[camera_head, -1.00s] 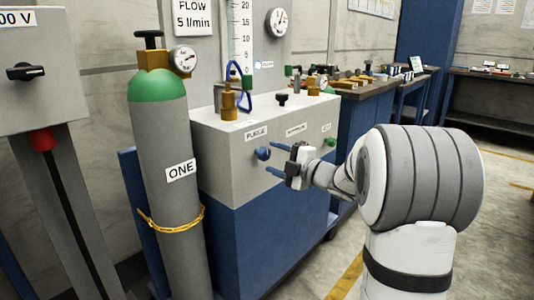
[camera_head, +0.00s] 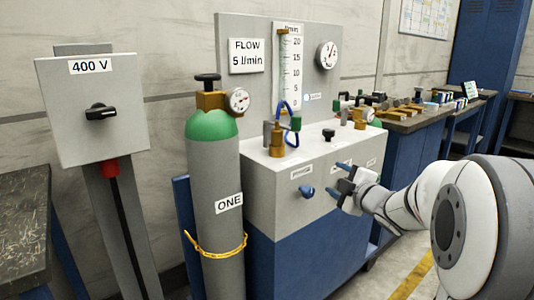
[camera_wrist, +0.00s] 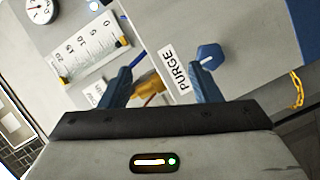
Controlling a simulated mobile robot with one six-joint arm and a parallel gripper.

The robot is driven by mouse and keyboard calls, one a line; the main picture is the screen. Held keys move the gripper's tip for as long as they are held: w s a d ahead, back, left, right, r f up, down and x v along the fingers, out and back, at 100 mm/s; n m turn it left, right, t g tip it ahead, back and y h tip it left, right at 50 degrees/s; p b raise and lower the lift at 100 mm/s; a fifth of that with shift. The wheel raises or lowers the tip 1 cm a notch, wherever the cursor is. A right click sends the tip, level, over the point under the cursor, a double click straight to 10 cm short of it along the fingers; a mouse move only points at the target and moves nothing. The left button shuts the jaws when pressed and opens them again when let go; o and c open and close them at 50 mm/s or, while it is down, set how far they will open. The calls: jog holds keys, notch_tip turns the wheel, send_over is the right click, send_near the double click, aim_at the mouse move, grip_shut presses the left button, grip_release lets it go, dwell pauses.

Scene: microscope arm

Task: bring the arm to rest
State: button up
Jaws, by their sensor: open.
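My gripper (camera_head: 338,180) is open and empty, its two blue fingers apart in front of the grey and blue cabinet (camera_head: 262,200). In the head view it is just right of a blue knob (camera_head: 307,192) on the cabinet's front. In the wrist view the fingers (camera_wrist: 158,78) frame the PURGE label (camera_wrist: 175,69), with the blue knob (camera_wrist: 209,56) beyond the right finger. I cannot tell whether a finger touches the cabinet. My arm comes in from the right edge of the head view.
A grey cylinder (camera_head: 228,250) marked ONE, with green top and yellow chain, stands left of the cabinet. Brass fittings (camera_head: 277,140) stand on its top, before a flow panel (camera_head: 250,30). A 400 V switch box (camera_head: 95,112) is at left. Floor (camera_head: 425,250) shows right of the cabinet.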

jog(key=s+d+r+m+g+h+p, duration=0.1)
jog(key=s+r+m+g+h+p, duration=0.3)
jog(key=s+r+m+h+p, duration=0.5)
jog(key=s+a+r+m+g+y+p, duration=0.1)
jog(key=s+a+r+m+g+p, duration=0.1)
jog(key=s+p, duration=0.4)
jog(key=s+a+r+m+g+y+p, duration=0.1)
jog(key=s+a+r+m+g+p, duration=0.1)
jog(key=s+p, duration=0.4)
jog(key=s+a+r+m+g+y+p, duration=0.2)
jog(key=s+a+r+m+g+p, duration=0.1)
jog(key=s, duration=0.8)
jog(key=a+g+p, duration=0.1)
jog(key=g+p, duration=0.1)
jog(key=shift+a+m+p, duration=0.2)
jog(key=shift+m+p, duration=0.1)
jog(key=shift+p, duration=0.1)
jog(key=shift+c, duration=0.6)
